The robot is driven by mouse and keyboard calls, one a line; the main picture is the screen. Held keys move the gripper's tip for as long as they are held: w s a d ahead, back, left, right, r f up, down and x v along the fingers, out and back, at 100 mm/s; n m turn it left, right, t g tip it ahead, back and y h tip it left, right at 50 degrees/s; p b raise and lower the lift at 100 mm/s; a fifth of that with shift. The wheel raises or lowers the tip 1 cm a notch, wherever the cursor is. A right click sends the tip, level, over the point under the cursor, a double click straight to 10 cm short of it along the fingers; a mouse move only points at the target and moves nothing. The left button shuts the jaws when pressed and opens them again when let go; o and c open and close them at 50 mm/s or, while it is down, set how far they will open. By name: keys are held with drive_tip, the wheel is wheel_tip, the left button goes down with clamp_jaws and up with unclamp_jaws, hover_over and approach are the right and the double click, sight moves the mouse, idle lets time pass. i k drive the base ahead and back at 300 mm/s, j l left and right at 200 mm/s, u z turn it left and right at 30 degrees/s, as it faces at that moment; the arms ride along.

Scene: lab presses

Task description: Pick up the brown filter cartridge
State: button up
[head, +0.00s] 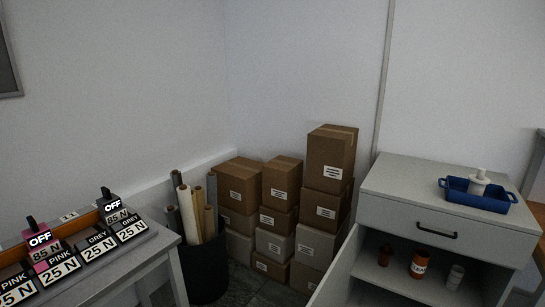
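No thing in view can be surely told to be the brown filter cartridge. A small dark reddish-brown item (386,251) stands on the lower shelf of the grey cabinet (400,176) at the right; it is too small and shaded to identify. Beside it stand an orange-brown container with a white label (419,265) and a pale grey cylinder (455,277). A blue tray (457,196) on the cabinet top holds a white, stepped cylindrical piece (479,182). My gripper is not in view.
The cabinet's door (337,272) stands open on the left, below a closed drawer (440,228). Cardboard boxes (331,158) are stacked in the corner, next to a black bin of rolls (206,267). A table (150,248) at left carries labelled blocks (98,246). The cabinet top's left part is clear.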

sight(386, 251)
drive_tip(key=i+j+z, duration=0.25)
drive_tip(key=j, duration=0.4)
drive_tip(key=i+j+z, duration=0.15)
drive_tip(key=j+z, duration=0.15)
drive_tip(key=j, duration=0.4)
drive_tip(key=i+j+z, duration=0.25)
drive_tip(key=j, duration=0.5)
drive_tip(key=k+j+z, duration=0.1)
drive_tip(key=j+z, duration=0.15)
drive_tip(key=j, duration=0.45)
drive_tip(key=z, duration=0.5)
drive_tip(key=i+l+z, duration=0.15)
drive_tip(key=i+z, duration=0.15)
drive_tip(key=i, duration=0.2)
drive_tip(key=i+z, duration=0.3)
drive_tip(key=i, duration=0.25)
drive_tip(key=i+u, duration=0.1)
drive_tip(key=i, duration=0.5)
drive_tip(key=i+l+u, duration=0.1)
drive_tip(key=i, duration=0.5)
drive_tip(key=i+l, duration=0.15)
drive_tip(key=i, duration=0.4)
drive_tip(key=i+u, duration=0.15)
drive_tip(key=u, duration=1.45)
